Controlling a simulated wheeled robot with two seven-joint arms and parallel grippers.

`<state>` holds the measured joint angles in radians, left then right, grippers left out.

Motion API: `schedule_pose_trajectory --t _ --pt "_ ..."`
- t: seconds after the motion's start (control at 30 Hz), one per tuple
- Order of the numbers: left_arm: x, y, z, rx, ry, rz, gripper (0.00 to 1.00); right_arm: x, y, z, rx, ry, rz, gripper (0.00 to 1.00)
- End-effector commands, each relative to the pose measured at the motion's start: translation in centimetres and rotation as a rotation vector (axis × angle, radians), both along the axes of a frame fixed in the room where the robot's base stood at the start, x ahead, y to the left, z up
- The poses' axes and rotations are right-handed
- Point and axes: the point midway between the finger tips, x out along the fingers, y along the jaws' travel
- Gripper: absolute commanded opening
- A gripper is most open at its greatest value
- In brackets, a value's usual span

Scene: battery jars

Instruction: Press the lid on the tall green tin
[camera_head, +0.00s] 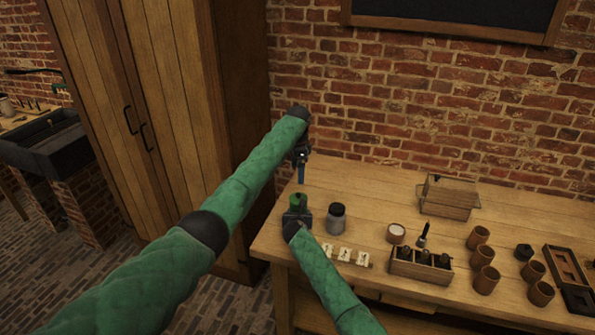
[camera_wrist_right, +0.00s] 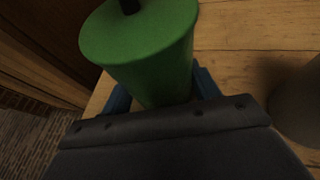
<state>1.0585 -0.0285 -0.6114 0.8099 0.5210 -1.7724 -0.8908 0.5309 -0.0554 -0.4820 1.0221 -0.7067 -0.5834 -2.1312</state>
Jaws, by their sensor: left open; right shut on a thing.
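The tall green tin (camera_head: 298,201) stands near the left end of the wooden table. In the right wrist view the green tin (camera_wrist_right: 155,68) has a flat green top with a dark knob (camera_wrist_right: 130,5) on it. I cannot tell whether this top is a separate lid or how firmly it sits. My right gripper (camera_head: 297,215) is shut around the tin's body from the front, with a blue finger on each side. My left gripper (camera_head: 301,180) is open and empty, pointing down just above and behind the tin, apart from it.
A grey jar with a dark cap (camera_head: 336,219) stands close right of the tin. White cards (camera_head: 345,254) lie in front. A wooden rack with dark bottles (camera_head: 420,267), several brown cups (camera_head: 487,280) and a wooden caddy (camera_head: 447,204) are farther right. A tall cabinet (camera_head: 185,110) stands left.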

Motion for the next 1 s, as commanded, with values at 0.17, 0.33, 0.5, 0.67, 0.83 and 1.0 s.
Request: schedule_pose_trajectory --t 0.17,0.33,0.5,0.67,0.83,1.0 --pt "0.0 0.0 -0.1 0.0 0.0 0.0 0.89 -0.2 -0.1 -0.6 -0.002 0.007 -0.001 0.84" --pt "0.0 0.0 -0.1 0.0 0.0 0.0 0.89 -0.1 -0.1 -0.4 -0.001 0.004 -0.001 0.86" --pt "0.0 0.0 -0.1 0.0 0.0 0.0 0.89 -0.2 0.0 -0.2 -0.001 0.003 -0.001 0.86" --pt "0.0 0.0 -0.3 0.0 0.0 0.0 0.89 -1.1 -0.1 0.1 -0.003 0.001 -0.001 0.86" --pt "0.0 0.0 -0.8 0.0 0.0 0.0 0.89 -3.1 0.0 0.7 -0.001 0.002 0.0 0.86" --pt "0.0 0.0 -1.2 0.0 0.0 0.0 0.89 -5.2 0.1 1.5 -0.001 0.004 0.0 0.86"
